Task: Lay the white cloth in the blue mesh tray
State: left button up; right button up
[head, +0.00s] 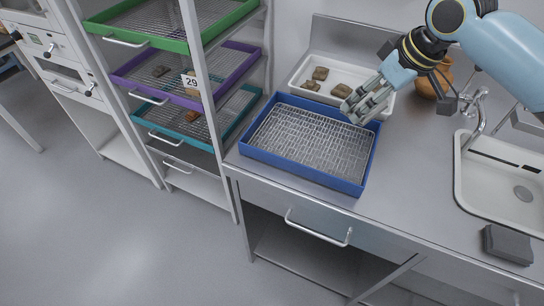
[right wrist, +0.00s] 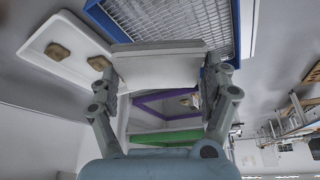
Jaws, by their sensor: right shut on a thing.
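The blue mesh tray (head: 345,185) lies on the steel counter in the head view, its mesh floor bare. Its blue rim (right wrist: 236,25) and mesh also show at the top of the right wrist view. My right gripper (head: 362,108) is over the tray's back right corner. In the right wrist view it (right wrist: 158,75) is shut on a flat, pale, rectangular piece, the white cloth (right wrist: 158,66), held between both fingers. The cloth is hard to make out in the head view, among the fingers. My left gripper is not in view.
A white tray (head: 297,82) with several brown sherds stands behind the blue tray. A brown pot (head: 432,88) is behind my right arm. A sink (head: 480,190) and a grey block (head: 508,244) are at right. A rack with green (head: 140,40), purple and teal trays stands left.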

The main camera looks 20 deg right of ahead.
jog(key=shift+s+d+f+b, duration=0.25)
jog(key=shift+s+f, duration=0.1)
jog(key=shift+f, duration=0.15)
jog(key=shift+s+d+f+b, duration=0.1)
jog(key=shift+s+d+f, duration=0.2)
jog(key=shift+f, duration=0.2)
jog(key=shift+w+a+f, duration=0.2)
jog(key=shift+f, duration=0.15)
jog(key=shift+w+a+f, duration=0.15)
jog(key=shift+f, duration=0.2)
send_near(310, 139)
jog(key=shift+w+f, duration=0.45)
jog(key=shift+w, duration=0.4)
jog(key=shift+w+a+f, duration=0.25)
jog(key=shift+w+f, duration=0.1)
jog(key=shift+f, duration=0.05)
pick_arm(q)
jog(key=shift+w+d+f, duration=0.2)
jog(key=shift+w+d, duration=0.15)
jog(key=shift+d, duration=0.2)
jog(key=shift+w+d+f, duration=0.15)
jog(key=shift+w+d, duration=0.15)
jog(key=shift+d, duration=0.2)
pick_arm(e)
jog(key=shift+f, duration=1.95)
jog(key=o, duration=0.9)
jog(key=shift+f, duration=0.1)
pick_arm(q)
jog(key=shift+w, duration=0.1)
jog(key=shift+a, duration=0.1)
